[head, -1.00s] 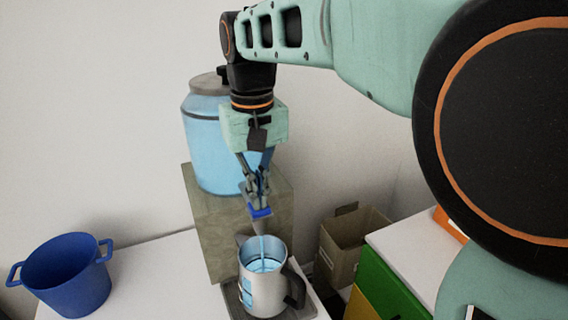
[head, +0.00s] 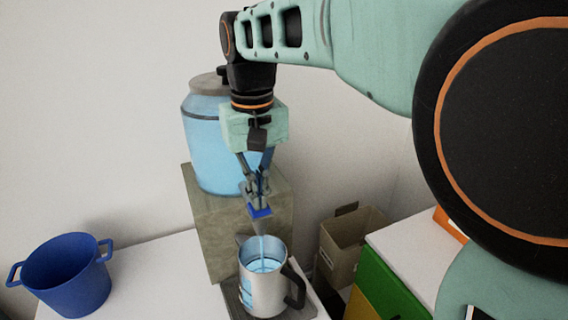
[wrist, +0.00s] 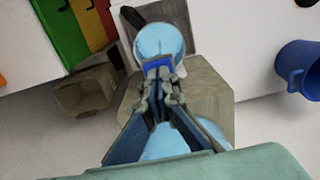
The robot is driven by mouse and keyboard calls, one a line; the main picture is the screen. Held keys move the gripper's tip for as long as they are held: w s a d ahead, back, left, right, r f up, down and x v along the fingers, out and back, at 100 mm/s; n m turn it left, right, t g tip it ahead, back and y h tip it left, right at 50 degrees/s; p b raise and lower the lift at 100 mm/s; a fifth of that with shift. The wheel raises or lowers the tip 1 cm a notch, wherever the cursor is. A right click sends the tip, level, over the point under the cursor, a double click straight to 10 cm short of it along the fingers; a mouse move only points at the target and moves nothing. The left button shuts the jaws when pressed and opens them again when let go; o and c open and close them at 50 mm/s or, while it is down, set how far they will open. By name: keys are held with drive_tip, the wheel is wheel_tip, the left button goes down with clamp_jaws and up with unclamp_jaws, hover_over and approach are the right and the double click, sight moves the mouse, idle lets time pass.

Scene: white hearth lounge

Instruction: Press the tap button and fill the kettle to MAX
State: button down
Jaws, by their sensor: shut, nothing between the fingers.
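The metal kettle (head: 262,286) stands upright on a grey tray (head: 300,313) in front of the stone block. A stream of water falls into it, and blue water shows inside; I cannot read the MAX mark. The blue tap button (head: 260,212) sits at the tap above the kettle. My gripper (head: 257,203) is shut and empty, its fingertips at the button, seemingly touching it. In the wrist view, the button (wrist: 158,63) lies just beyond my fingertips, with the kettle's round opening (wrist: 160,40) behind it. The fingers hide part of the tap.
A blue water dispenser (head: 205,145) stands on the stone block (head: 215,230). A blue pot (head: 68,275) with two handles is at the left of the white table (head: 150,275). A cardboard box (head: 340,245) and a green cabinet (head: 380,285) are at the right.

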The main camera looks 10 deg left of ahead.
drive_tip(key=shift+s+f, duration=0.1)
drive_tip(key=shift+f, duration=0.2)
wheel_tip(320, 180, up, 8)
drive_tip(key=p, duration=0.7)
drive_tip(key=shift+f, duration=0.25)
drive_tip(key=shift+w, duration=0.2)
